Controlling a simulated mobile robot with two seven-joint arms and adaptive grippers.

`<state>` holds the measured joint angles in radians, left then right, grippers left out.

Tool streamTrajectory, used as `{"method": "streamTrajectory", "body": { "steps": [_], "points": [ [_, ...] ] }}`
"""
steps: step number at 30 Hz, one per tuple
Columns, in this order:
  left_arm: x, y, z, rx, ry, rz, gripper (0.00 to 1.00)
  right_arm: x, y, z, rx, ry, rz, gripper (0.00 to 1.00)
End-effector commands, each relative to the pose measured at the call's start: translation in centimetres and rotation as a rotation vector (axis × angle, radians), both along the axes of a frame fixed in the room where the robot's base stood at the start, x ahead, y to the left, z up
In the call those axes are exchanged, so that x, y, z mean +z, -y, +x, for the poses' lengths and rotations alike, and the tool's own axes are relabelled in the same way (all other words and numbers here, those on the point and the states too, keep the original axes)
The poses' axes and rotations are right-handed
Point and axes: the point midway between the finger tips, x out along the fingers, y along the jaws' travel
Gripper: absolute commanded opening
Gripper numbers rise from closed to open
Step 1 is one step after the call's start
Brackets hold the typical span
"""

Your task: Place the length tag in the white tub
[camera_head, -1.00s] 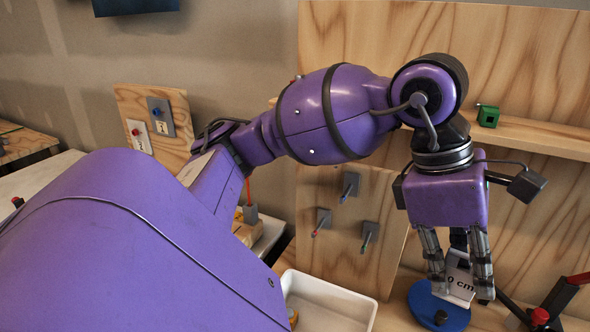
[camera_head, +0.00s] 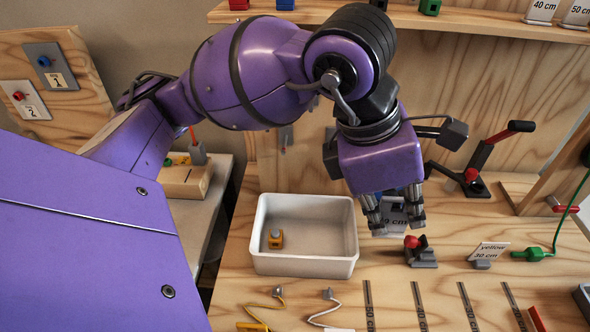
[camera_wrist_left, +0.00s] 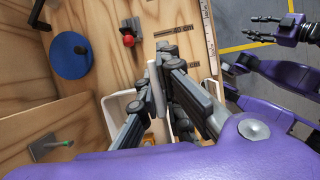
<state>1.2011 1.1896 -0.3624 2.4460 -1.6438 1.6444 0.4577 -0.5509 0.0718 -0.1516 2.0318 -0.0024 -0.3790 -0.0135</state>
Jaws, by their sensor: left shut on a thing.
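My left gripper (camera_head: 393,212) is shut on a white length tag (camera_head: 392,222) printed with a number ending in "0 cm". The first digit is partly hidden by the fingers. In the left wrist view the tag (camera_wrist_left: 154,90) shows as a thin pale plate between the fingertips (camera_wrist_left: 160,75). The white tub (camera_head: 305,266) stands on the bench just left of the gripper. The held tag is beside its right wall, not over its middle. The tub holds a small yellow-orange block with a grey top (camera_head: 276,238). My right gripper (camera_wrist_left: 262,30) appears empty with fingers apart.
Cables (camera_head: 325,308) and dark strips (camera_head: 419,305) lie in front. More tags (camera_head: 541,11) stand on the shelf (camera_head: 460,22). A blue disc (camera_wrist_left: 72,55) lies behind.

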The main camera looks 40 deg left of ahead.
Motion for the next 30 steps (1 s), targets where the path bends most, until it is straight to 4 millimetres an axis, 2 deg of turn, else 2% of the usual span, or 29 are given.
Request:
{"method": "streamTrajectory", "body": {
  "steps": [4,14,18,23,30],
  "points": [
    [-0.7,-1.4,0.5,0.025,-0.005,0.001,0.0,0.1,0.0,0.2,0.0,0.003,-0.001,0.4],
    [-3.6,-7.7,2.8,0.026,-0.006,0.003,0.0,0.6,0.1,0.5,0.001,0.009,-0.002,0.4],
    [-6.0,-10.0,3.6,0.025,-0.008,0.0,0.0,0.6,0.1,0.1,-0.001,0.003,-0.001,0.4],
    [-8.2,-11.7,4.4,0.021,-0.003,0.001,0.0,0.8,0.1,0.1,-0.003,0.003,0.0,0.4],
    [-9.5,-12.7,4.8,0.019,-0.001,0.0,0.0,1.1,0.1,0.3,-0.002,0.008,0.001,0.4]
  ]
}}
